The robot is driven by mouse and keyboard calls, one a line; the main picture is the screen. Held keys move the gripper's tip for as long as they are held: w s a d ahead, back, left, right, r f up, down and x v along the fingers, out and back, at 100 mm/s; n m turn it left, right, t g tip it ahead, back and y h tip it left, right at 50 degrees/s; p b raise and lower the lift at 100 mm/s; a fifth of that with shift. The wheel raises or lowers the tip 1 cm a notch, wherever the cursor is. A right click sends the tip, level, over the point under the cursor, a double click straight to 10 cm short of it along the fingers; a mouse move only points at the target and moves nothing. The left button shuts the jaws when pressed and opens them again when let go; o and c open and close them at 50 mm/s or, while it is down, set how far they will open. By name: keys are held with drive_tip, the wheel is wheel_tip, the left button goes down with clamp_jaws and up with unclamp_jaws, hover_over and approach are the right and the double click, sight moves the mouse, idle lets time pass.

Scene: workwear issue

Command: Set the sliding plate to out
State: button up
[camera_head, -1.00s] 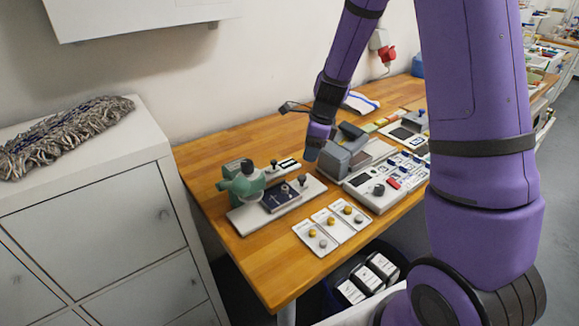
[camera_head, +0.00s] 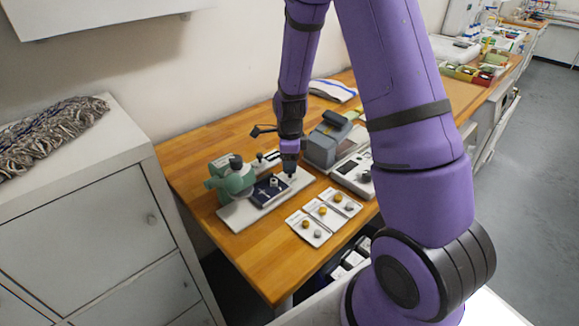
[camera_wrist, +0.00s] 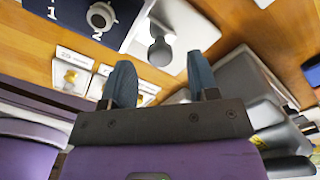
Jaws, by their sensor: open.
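The sliding plate (camera_head: 273,188) is a dark blue plate on a white base (camera_head: 240,214), beside a green press-like device (camera_head: 232,180). In the wrist view the plate (camera_wrist: 62,12) shows the numbers 1 and 2 and a pale round knob (camera_wrist: 101,16). A dark grey round knob (camera_wrist: 160,52) stands on the white base, right of the plate. My gripper (camera_wrist: 161,80) is open, and this knob appears just beyond and between its fingertips, apparently not touched. In the head view my gripper (camera_head: 289,165) is over the right end of the base and partly hides that knob.
Three white cards (camera_head: 323,211) with yellow and grey buttons lie in front of the base. A grey machine (camera_head: 325,143) stands close on the right. The wooden table (camera_head: 250,258) is clear at its front left corner.

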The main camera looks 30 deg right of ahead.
drive_tip(key=shift+f, duration=1.15)
clamp_jaws()
drive_tip(key=shift+w+d, duration=0.25)
drive_tip(key=shift+d, duration=0.85)
drive_tip(key=shift+w+d, duration=0.2)
drive_tip(key=shift+d, duration=0.85)
unclamp_jaws()
drive_tip(key=shift+d, duration=0.15)
wheel_tip(320, 180, up, 11)
